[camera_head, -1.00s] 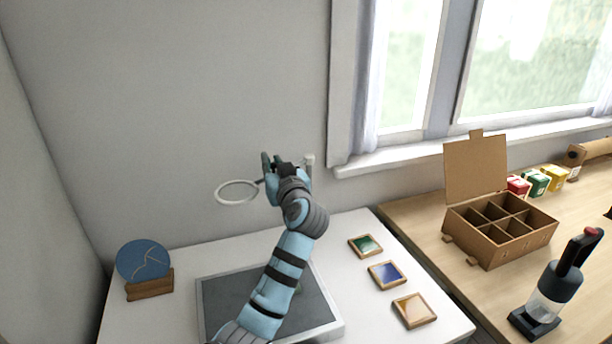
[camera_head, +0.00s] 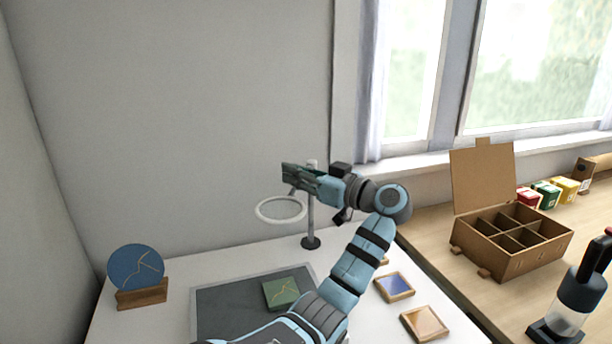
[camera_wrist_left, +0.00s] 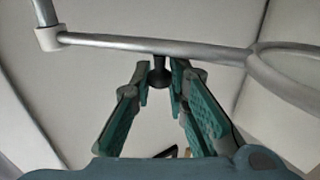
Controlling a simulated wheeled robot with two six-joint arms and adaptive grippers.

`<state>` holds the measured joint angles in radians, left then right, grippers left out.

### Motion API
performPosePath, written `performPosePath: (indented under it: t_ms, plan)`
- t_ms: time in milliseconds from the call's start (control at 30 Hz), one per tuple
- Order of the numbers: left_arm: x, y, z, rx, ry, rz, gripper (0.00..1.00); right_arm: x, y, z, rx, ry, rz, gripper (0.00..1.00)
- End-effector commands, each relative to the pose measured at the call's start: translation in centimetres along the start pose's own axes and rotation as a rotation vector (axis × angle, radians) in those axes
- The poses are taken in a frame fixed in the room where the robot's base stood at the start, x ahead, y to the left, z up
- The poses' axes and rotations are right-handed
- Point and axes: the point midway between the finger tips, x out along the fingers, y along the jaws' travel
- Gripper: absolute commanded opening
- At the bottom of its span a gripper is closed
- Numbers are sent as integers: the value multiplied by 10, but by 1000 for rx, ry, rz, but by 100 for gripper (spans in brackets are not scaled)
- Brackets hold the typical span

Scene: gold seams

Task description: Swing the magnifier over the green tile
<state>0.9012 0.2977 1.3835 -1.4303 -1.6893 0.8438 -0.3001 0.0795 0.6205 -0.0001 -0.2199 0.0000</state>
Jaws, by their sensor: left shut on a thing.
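The magnifier is a pale ring (camera_head: 281,209) on a thin arm from a grey upright post (camera_head: 311,215) with a dark round base. The ring hangs left of the post, above and behind the green tile (camera_head: 281,292) in the head view. This green tile with gold seams lies on the dark mat (camera_head: 215,300), partly beside my arm. My left gripper (camera_head: 291,176) is at the magnifier arm. In the left wrist view its fingers (camera_wrist_left: 160,77) are shut on the black knob (camera_wrist_left: 160,64) under the silver bar (camera_wrist_left: 150,45), between post and ring.
A blue round piece (camera_head: 136,268) stands in a wooden holder at left. Framed blue (camera_head: 395,286) and amber (camera_head: 425,322) tiles lie right of my left arm. An open compartment box (camera_head: 510,240) stands on the wooden table. The wall is close behind the post.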

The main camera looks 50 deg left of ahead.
Motion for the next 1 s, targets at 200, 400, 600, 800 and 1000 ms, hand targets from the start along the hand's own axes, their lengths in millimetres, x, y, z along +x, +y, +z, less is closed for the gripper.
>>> performPosePath:
  t_ms: [200,400,600,800,1000]
  plan:
    - [0,0,-1,-1,2,-1,0,0,0,0,0,1,0,30]
    - [-1,1,-1,-1,2,1,29,0,0,0,0,1,0,30]
    - [-1,1,-1,-1,1,2,34,0,0,0,0,0,0,30]
    - [-8,1,0,0,-1,3,34,0,2,0,0,0,2,30]
    - [-56,2,0,0,-3,6,34,0,1,0,0,0,1,30]
